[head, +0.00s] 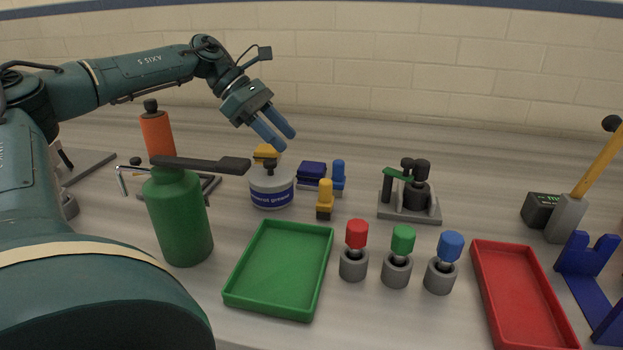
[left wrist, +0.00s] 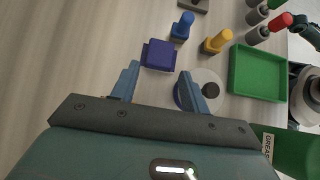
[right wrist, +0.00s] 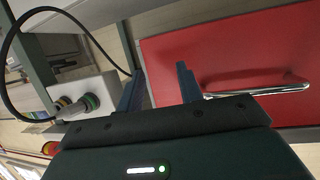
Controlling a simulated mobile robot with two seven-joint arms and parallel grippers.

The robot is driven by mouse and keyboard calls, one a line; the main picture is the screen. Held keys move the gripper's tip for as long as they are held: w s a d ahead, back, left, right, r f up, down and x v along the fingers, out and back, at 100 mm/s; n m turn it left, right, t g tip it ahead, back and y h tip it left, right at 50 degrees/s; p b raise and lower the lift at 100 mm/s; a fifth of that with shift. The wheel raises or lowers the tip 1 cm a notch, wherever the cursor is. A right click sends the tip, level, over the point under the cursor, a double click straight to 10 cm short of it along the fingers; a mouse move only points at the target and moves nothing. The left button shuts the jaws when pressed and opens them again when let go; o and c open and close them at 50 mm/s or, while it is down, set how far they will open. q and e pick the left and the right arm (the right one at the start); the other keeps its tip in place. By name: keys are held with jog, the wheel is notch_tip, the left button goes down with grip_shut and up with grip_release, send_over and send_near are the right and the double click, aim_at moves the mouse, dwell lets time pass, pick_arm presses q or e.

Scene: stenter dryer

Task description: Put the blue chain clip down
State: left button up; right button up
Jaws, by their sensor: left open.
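My left gripper (head: 281,138) is open and empty, raised above the table behind the grease tub. In the left wrist view its two fingers (left wrist: 159,72) stand apart with nothing between them. A blue upright piece with a rounded top (head: 338,175) stands on the table; it also shows in the left wrist view (left wrist: 183,27). A dark blue block (head: 312,172) lies beside it, just beyond the fingertips in the left wrist view (left wrist: 159,55). I cannot tell which of the two is the chain clip. My right gripper (right wrist: 160,75) is open and empty, seen only in its wrist view.
A yellow upright piece (head: 325,202) and the grease tub (head: 271,187) stand near the blue pieces. A green tray (head: 262,297), a green bottle (head: 180,220), three coloured knobs (head: 403,240) and a red tray (head: 520,300) stand nearer. A red panel with a handle (right wrist: 230,50) faces my right gripper.

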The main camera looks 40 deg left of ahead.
aim_at(310, 166)
pick_arm(q)
jog(key=b+x, duration=0.1)
jog(key=x, duration=0.6)
jog(key=shift+d+f, duration=0.2)
jog(key=shift+f, duration=0.1)
jog(key=c, duration=0.9)
